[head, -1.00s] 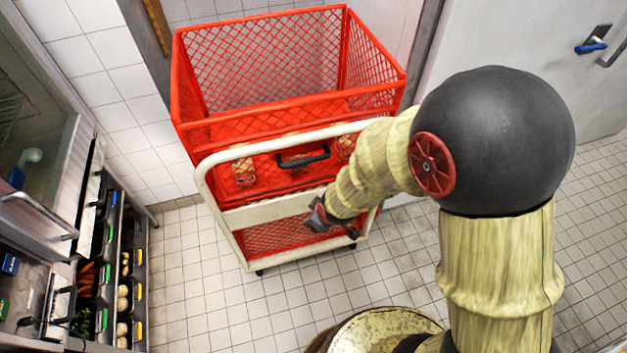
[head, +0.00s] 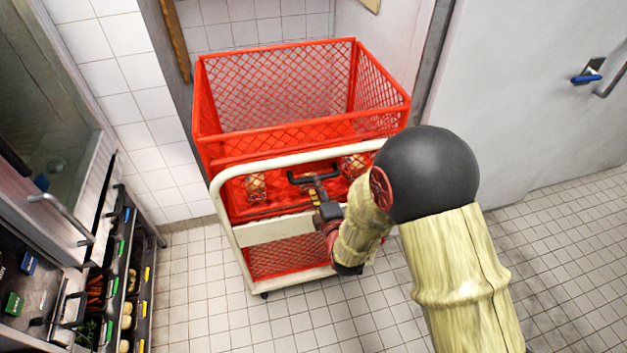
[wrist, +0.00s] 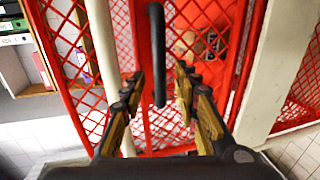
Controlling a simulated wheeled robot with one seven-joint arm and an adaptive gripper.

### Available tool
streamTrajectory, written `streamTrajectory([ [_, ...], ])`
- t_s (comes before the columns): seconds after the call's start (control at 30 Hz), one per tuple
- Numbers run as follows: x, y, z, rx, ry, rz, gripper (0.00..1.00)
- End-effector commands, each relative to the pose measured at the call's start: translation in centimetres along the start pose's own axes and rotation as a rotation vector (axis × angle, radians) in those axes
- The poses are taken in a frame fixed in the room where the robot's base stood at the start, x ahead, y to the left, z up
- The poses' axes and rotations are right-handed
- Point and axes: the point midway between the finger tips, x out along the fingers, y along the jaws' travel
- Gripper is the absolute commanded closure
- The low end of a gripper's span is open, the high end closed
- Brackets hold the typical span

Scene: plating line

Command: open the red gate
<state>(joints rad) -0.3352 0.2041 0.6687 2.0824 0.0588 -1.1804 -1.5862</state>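The red gate (head: 275,207) is the front panel of a red mesh cart (head: 222,110). It looks shut. A black bar handle (head: 300,179) is mounted on it. My gripper (head: 317,187) is in front of the gate with its fingers reaching up to the handle. In the wrist view my gripper (wrist: 158,85) is open, and the black handle (wrist: 157,50) runs lengthwise between its two fingers. The fingers stand apart from the handle on both sides. My wrist hides part of the gate's lower right.
A cream tube frame (head: 228,232) surrounds the cart's front. Tan items (head: 255,186) show behind the mesh. Racks of vegetable bins (head: 125,285) stand at left. A grey door (head: 530,90) is at right. The tiled floor before the cart is clear.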

Motion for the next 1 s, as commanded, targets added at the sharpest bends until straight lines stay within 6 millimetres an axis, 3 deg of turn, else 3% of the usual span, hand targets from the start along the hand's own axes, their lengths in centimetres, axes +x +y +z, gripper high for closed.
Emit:
streamTrajectory([
  [0.2,3.4,-0.1,0.0,0.001,0.0,0.001,0.69],
  [0.4,4.9,0.0,0.0,0.002,0.0,0.0,0.69],
  [0.7,5.1,0.0,0.0,0.002,0.0,0.0,0.69],
  [1.0,5.1,0.0,0.0,0.002,0.0,-0.001,0.86],
])
